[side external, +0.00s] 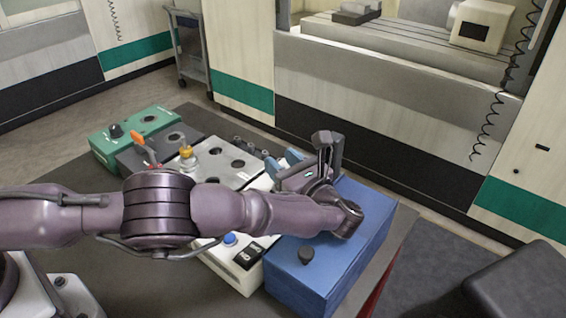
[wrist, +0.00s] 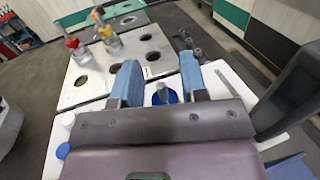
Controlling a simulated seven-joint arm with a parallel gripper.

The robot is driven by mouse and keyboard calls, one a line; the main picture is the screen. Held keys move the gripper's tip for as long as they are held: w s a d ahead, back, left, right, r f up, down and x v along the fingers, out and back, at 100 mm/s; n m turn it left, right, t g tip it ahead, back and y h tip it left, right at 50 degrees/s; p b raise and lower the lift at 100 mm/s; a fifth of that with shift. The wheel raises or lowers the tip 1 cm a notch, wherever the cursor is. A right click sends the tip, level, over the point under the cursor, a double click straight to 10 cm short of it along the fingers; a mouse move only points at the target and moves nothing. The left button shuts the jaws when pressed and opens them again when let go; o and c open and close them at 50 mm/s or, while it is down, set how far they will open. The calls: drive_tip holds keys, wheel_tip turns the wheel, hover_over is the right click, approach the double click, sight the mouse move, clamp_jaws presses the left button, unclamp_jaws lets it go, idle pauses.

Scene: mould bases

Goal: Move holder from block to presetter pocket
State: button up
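A white block (wrist: 100,70) with round holes shows in the wrist view. I cannot tell whether this is a holder in the presetter pocket. The side view hides it behind my arm.
A green block (side external: 115,135) and a grey block stand at the back left. The white unit's front has a blue button (side external: 230,239). Small dark parts (side external: 250,148) lie behind the white block.

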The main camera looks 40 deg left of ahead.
drive_tip(key=shift+f, duration=0.15)
drive_tip(key=shift+r, duration=0.45)
wheel_tip(320, 180, up, 3)
drive_tip(key=shift+s+f, duration=0.1)
drive_tip(key=s+a+r, duration=0.3)
drive_tip(key=s+r, duration=0.6)
drive_tip(key=s, duration=0.4)
drive_tip(key=shift+s+a+r, duration=0.2)
drive_tip(key=shift+a+r, duration=0.05)
drive_tip(key=shift+a, duration=0.05)
